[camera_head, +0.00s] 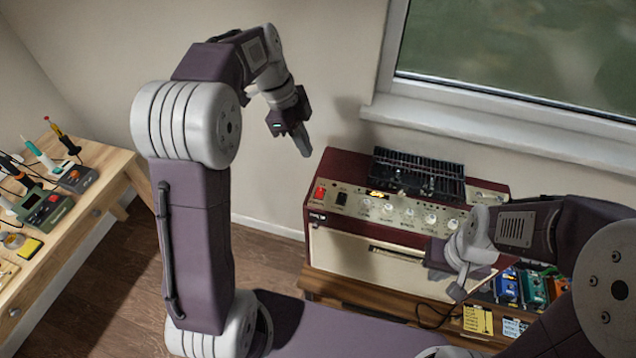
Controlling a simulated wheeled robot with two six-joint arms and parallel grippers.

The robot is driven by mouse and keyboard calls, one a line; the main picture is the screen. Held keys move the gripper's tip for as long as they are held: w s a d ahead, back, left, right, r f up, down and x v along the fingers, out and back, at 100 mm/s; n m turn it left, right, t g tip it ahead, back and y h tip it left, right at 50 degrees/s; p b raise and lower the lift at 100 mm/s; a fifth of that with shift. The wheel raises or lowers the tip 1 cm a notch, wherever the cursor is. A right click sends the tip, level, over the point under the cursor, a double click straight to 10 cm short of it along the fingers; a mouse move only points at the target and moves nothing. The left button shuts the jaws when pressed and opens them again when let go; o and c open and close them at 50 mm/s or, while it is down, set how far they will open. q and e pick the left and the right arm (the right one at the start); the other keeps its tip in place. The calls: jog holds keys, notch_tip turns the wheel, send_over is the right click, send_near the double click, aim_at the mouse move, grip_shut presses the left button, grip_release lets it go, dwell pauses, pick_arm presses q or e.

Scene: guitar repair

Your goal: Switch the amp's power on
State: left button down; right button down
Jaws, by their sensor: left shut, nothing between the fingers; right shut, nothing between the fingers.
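The amp (365,258) is a dark red and cream box on a low wooden stand at the centre right. Its control panel (385,209) has a row of knobs, a red switch (320,192) at the left end, a black switch (341,198) beside it and a small lit orange display (378,194). My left gripper (304,147) is shut and empty, in the air above and left of the red switch, apart from the amp. My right gripper (457,291) is shut and empty in front of the amp's right side; its arm hides part of that side.
A black slatted object (417,174) lies on the amp. Colourful pedals (532,286) and yellow notes (478,319) are at the lower right. A wooden workbench (98,213) with tools stands at the left. A window sill (500,130) is behind the amp.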

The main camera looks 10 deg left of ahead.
pick_arm(q)
jog(key=p, duration=0.1)
send_near(322, 190)
jog(key=x, duration=0.5)
jog(key=shift+d+f, duration=0.1)
jog(key=shift+d, duration=0.15)
jog(key=shift+w+a+f, duration=0.1)
jog(key=shift+w+f, duration=0.15)
jog(key=shift+f, duration=0.4)
jog(key=shift+s+r, duration=0.1)
